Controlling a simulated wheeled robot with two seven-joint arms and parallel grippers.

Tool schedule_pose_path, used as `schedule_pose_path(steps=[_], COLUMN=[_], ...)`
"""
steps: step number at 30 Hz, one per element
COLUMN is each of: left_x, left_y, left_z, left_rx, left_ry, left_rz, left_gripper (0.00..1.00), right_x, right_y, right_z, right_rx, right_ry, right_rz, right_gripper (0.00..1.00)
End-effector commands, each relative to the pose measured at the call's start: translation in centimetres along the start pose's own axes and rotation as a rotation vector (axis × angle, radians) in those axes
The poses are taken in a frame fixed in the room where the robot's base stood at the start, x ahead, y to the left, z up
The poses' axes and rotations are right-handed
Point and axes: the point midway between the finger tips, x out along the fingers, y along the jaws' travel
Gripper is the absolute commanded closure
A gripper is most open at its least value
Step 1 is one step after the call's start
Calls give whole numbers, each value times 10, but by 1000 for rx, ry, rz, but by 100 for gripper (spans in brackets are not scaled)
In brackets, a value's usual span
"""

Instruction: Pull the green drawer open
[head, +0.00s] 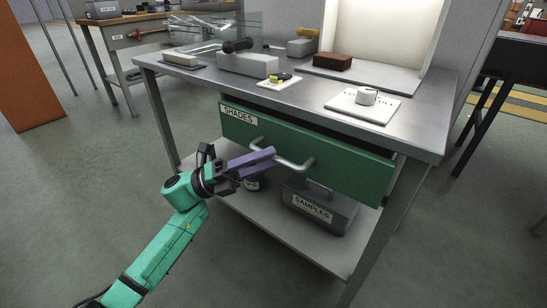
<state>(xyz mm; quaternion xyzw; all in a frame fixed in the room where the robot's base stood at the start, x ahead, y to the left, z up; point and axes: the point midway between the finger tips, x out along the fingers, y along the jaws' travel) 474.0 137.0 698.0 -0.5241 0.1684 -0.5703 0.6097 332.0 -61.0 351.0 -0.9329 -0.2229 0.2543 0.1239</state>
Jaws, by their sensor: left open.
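The green drawer (345,170) sits under the grey workbench top, with a "SHADES" label (238,115) at its left end. A dark gap shows above its front; I cannot tell whether it stands slightly out. Its grey bow handle (292,164) is at the middle of the front. My left gripper (262,159), with purple fingers, is open at the left part of the handle and covers some of it. I cannot tell whether the fingers touch the handle or lie around it. My right gripper is not in view.
Below the drawer, a grey "SAMPLES" box (322,209) and a dark can (252,184) stand on the lower shelf (285,235). The bench top (300,98) holds several small items. The floor in front is clear. An orange panel (28,80) stands far left.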

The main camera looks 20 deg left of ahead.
Motion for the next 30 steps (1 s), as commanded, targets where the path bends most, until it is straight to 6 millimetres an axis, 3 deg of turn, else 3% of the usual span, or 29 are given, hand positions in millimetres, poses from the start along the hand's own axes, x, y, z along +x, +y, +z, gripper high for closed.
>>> schedule_pose_path(steps=[4,11,13,15,30], left_x=[16,17,17,17,17], left_y=[0,0,0,0,1], left_z=[0,0,0,0,0], left_rx=[1,0,-1,-1,-1], left_ry=[-1,-1,-1,-1,-1], left_rz=[-1,0,0,0,1], left_gripper=[53,53,72,99,100], right_x=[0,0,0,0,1], right_y=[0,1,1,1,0], right_z=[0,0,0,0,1], right_rx=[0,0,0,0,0], right_ry=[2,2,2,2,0], right_rz=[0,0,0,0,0], right_gripper=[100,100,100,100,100])
